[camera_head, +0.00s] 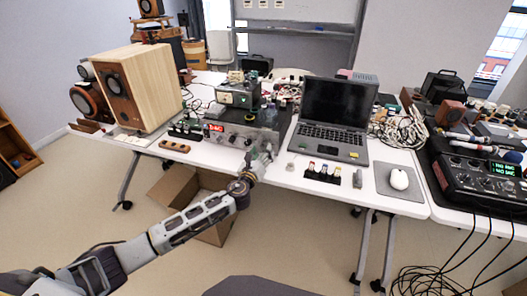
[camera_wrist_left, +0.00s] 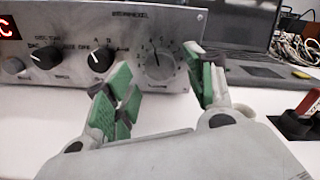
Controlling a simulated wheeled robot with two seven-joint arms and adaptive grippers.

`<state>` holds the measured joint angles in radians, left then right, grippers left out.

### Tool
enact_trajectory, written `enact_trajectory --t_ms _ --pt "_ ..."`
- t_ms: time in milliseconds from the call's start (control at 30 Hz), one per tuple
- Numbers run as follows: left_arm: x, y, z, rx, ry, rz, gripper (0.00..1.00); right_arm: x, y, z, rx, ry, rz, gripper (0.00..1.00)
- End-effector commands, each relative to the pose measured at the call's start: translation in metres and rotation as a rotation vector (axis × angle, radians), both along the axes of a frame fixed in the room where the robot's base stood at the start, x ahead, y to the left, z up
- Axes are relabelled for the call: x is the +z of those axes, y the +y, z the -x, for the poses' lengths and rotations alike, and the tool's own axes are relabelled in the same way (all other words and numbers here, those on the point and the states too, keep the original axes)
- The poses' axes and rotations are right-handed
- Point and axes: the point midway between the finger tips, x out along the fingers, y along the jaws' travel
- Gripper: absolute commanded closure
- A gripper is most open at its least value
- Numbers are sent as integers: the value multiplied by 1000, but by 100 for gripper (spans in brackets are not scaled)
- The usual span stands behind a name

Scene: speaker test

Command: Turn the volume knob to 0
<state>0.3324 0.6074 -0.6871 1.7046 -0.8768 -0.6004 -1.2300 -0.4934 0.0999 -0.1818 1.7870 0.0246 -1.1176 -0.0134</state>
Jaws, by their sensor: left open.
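The amplifier (camera_head: 226,137) is a grey box with a red display and a row of knobs, near the front edge of the table. In the left wrist view, a large grey knob with scale marks around it (camera_wrist_left: 159,65) is at the right end of its front panel (camera_wrist_left: 125,25). It appears to be the volume knob; its exact setting is too blurred to read. My left gripper (camera_head: 261,160) is in front of the panel's right end. Its green-padded fingers (camera_wrist_left: 160,82) are open, one each side of the knob in the picture, with nothing between them. My right gripper is out of view.
Smaller black knobs (camera_wrist_left: 46,56) are left of the large one. A laptop (camera_head: 333,118) stands to the amplifier's right, with small coloured-top items (camera_head: 322,172) before it. A wooden speaker (camera_head: 153,85) is at left. A mixer (camera_head: 483,170) is at far right.

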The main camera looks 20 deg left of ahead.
Motion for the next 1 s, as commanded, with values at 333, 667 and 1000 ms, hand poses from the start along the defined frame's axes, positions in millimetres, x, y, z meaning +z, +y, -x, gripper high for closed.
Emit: enact_trajectory --t_ms 333,667,1000 --pt "0 -1 -22 0 0 1 46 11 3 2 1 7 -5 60" --pt "0 -1 -24 0 1 1 46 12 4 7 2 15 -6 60" --pt "0 -1 -24 0 1 1 83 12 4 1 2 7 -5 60"
